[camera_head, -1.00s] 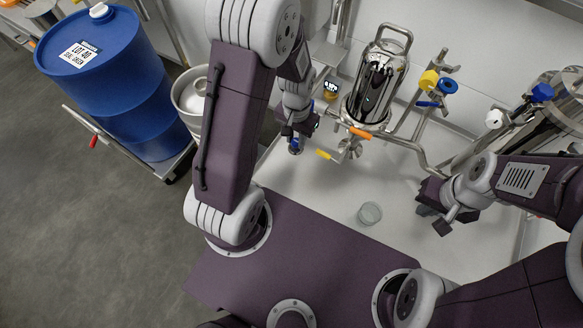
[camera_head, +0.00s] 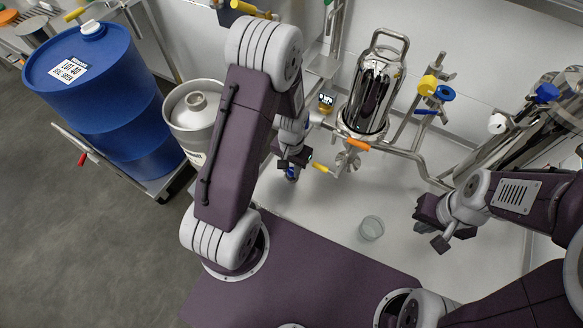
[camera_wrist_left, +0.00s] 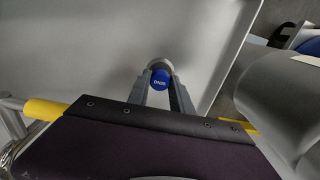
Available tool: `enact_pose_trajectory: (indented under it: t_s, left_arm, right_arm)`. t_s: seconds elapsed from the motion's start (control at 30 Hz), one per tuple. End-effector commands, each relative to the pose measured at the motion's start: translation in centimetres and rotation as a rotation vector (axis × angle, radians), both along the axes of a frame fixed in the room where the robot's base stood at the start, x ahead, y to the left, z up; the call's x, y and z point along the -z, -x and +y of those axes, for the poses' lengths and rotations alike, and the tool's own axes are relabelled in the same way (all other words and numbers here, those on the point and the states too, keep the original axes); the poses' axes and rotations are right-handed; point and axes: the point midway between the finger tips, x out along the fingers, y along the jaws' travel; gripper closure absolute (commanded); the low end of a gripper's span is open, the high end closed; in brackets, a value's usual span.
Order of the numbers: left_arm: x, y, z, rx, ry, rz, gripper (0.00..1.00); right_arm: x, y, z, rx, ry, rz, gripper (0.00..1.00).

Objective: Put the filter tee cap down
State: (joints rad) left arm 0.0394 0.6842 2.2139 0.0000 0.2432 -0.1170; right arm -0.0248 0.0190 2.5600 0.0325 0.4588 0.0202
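My left gripper (camera_head: 291,166) is shut on the filter tee cap, a small round blue piece with white lettering. In the left wrist view the cap (camera_wrist_left: 160,78) sits between the two grey fingertips (camera_wrist_left: 160,88), over a pale surface. In the head view only a bit of the blue cap (camera_head: 291,175) shows below the gripper, over the left part of the white bench (camera_head: 325,210). I cannot tell whether the cap touches the bench. My right gripper (camera_head: 432,226) is open and empty over the right part of the bench.
A clear glass cup (camera_head: 371,228) stands on the bench between my grippers. Behind are a steel filter vessel (camera_head: 373,95), pipes with yellow, orange and blue handles, and steel tanks at right. A blue drum (camera_head: 100,95) and a grey keg (camera_head: 192,115) stand at left.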

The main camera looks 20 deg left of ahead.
Motion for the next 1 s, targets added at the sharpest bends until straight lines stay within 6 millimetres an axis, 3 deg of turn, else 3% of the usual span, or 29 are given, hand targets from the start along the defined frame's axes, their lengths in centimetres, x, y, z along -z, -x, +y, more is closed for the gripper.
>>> enact_pose_trajectory:
  t_s: [0.03,0.07,0.1,0.43,0.8,1.0]
  left_arm:
    - [0.0,0.0,0.0,0.0,0.0,0.0,0.63]
    - [0.0,0.0,0.0,0.0,0.0,0.0,0.54]
    - [0.0,0.0,0.0,0.0,0.0,0.0,0.52]
    - [-0.7,0.0,0.0,0.0,0.0,-0.002,0.52]
    - [-9.7,-0.1,0.0,0.0,-0.001,-0.004,0.52]
    - [-12.1,0.0,0.0,0.0,0.0,-0.002,0.52]
  right_arm:
    - [0.0,0.0,0.0,0.0,0.0,0.0,1.0]
    - [0.0,0.0,0.0,0.0,0.0,0.0,1.0]
    - [0.0,0.0,0.0,0.0,0.0,0.0,1.0]
    - [-0.4,0.0,0.0,0.0,0.0,0.0,1.0]
    - [-4.3,0.0,0.0,0.0,0.0,0.0,1.0]
    - [-5.0,0.0,0.0,0.0,0.0,0.0,1.0]
